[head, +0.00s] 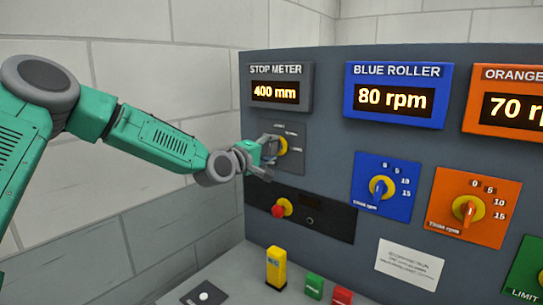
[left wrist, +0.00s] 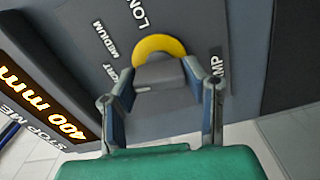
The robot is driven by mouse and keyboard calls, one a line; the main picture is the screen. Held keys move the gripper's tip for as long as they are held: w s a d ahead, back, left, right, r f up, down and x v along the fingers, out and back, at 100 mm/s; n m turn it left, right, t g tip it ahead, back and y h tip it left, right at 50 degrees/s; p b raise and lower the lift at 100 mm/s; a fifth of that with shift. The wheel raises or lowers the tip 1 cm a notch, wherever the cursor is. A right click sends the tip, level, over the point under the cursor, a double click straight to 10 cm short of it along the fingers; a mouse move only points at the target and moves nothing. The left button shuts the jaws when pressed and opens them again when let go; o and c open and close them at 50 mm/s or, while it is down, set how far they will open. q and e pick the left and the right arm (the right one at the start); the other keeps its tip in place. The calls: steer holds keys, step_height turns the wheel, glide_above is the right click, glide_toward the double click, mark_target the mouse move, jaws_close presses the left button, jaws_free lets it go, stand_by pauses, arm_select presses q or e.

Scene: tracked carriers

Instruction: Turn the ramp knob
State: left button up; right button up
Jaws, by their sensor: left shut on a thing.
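The ramp knob has a yellow round base (head: 283,145) and sits on a dark grey plate below the stop meter display. In the left wrist view its yellow base (left wrist: 158,45) shows beyond a grey grip part, ringed by the labels "MEDIUM", "LONG" and a partly hidden one ending in "AMP". My left gripper (head: 268,153) reaches it from the left, and its fingers (left wrist: 165,95) are shut on the knob, one on each side. The hand hides part of the knob in the head view. My right gripper is not in view.
The stop meter (head: 279,91) reads 400 mm. A blue roller knob (head: 382,188) and an orange knob (head: 468,211) are on the panel to the right. A red button (head: 278,211) sits just below the hand. A yellow block (head: 276,268) stands on the ledge below.

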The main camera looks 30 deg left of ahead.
arm_select(q)
steer(key=shift+a+f+n+b, duration=0.15)
steer(key=shift+n+b, duration=0.35)
steer(key=shift+n, duration=0.3)
steer(key=o, duration=1.1)
steer(key=shift+c, duration=0.2)
steer(key=shift+o, duration=0.4)
steer(key=shift+w+f, duration=0.1)
steer(key=shift+a, duration=0.1)
